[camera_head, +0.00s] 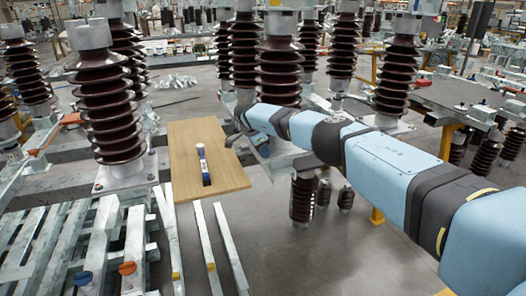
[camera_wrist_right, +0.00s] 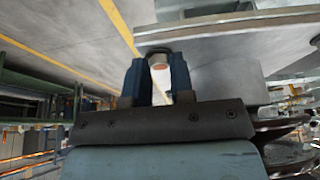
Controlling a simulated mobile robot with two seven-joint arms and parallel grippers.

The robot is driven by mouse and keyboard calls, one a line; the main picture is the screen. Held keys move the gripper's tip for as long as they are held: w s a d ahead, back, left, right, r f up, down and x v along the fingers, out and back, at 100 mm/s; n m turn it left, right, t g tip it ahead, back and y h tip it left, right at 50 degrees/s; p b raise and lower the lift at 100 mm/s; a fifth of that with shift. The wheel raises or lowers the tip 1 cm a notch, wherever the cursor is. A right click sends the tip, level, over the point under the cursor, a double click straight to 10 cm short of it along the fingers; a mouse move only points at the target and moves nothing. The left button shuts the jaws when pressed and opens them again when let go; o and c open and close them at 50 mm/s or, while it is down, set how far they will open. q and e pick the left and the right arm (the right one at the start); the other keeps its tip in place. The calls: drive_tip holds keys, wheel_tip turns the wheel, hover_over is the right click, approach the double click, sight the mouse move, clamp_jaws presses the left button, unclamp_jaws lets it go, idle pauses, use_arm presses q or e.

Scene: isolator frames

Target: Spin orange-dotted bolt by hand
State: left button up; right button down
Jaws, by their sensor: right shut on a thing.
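The bolt (camera_wrist_right: 159,67) shows in the right wrist view as a pale round end with an orange dot. It sits between the two dark blue fingers of my right gripper (camera_wrist_right: 158,76), under the edge of a grey metal plate. The gripper is shut on it. In the head view my right gripper (camera_head: 236,138) is small and dark at the end of the light-blue arm, beside the base of a brown insulator. The bolt cannot be made out there. My left gripper is in neither view.
A wooden board (camera_head: 225,172) carries a blue-and-white upright item (camera_head: 203,165). Tall ribbed brown insulators (camera_head: 108,105) stand around on metal frames. Bare floor (camera_head: 305,255) lies below my right arm.

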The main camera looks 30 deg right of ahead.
drive_tip(key=c, duration=1)
unclamp_jaws()
drive_tip(key=p+v, duration=0.1)
drive_tip(key=v, duration=1.2)
drive_tip(key=shift+a+r, duration=0.1)
drive_tip(key=shift+r, duration=0.3)
